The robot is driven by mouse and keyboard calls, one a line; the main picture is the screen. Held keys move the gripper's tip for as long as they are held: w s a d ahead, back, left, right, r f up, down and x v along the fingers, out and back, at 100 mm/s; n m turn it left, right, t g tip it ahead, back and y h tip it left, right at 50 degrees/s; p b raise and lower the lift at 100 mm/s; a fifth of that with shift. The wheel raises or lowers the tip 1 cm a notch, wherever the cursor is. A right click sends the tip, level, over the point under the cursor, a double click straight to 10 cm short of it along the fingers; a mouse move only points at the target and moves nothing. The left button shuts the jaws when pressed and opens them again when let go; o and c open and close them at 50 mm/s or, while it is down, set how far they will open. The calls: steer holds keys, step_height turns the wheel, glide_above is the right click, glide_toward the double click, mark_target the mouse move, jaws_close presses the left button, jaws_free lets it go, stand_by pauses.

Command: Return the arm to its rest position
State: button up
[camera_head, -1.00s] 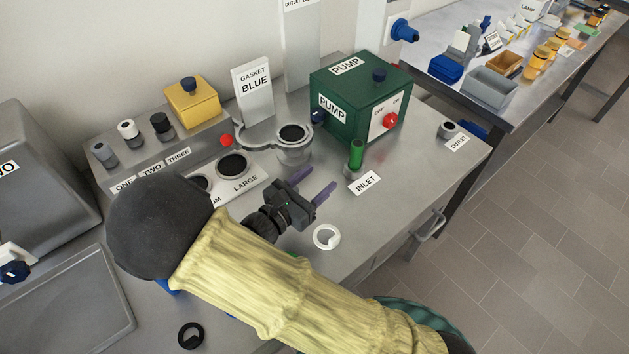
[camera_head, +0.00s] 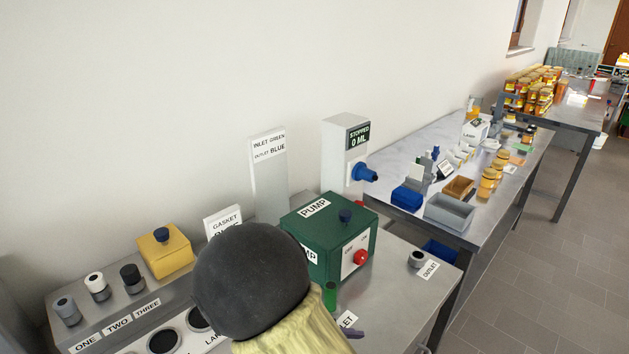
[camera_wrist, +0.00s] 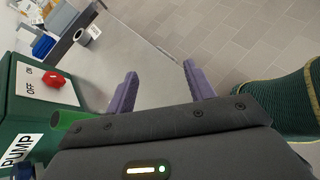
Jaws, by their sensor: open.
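My gripper (camera_wrist: 157,88) shows in the wrist view with its two purple fingers spread apart and nothing between them. It is over the bench's front edge, with the floor beyond. In the head view my dark elbow and yellow sleeve cover most of the gripper; only a purple fingertip shows at the lower right of the sleeve. The green pump box (camera_head: 328,240) stands just behind the arm. In the wrist view the pump (camera_wrist: 40,105) is at the left, with its red knob facing the gripper. The green inlet tube (camera_head: 330,294) is partly hidden by the sleeve.
A yellow box (camera_head: 165,253) and a panel of three knobs (camera_head: 98,285) stand at the left. The gasket sign (camera_head: 222,218) is partly hidden. The outlet fitting (camera_head: 416,259) is near the bench's right end. A second bench (camera_head: 400,225) holds trays and jars. Floor at right is clear.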

steer(key=s+d+r+m+y+p, duration=0.2)
steer(key=r+m+y, duration=0.3)
steer(key=m, duration=0.4)
steer(key=s+d+r+m+g+y+p, duration=0.1)
steer(key=d+r+m+y, duration=0.3)
steer(key=m, duration=0.6)
steer(key=shift+s+d+r+y+p, duration=0.4)
steer(key=shift+r+y+p, duration=0.5)
steer(key=shift+y, duration=0.2)
steer(key=shift+f, duration=0.1)
steer(key=shift+c, duration=0.3)
steer(key=c, duration=0.3)
steer(key=shift+w, duration=0.15)
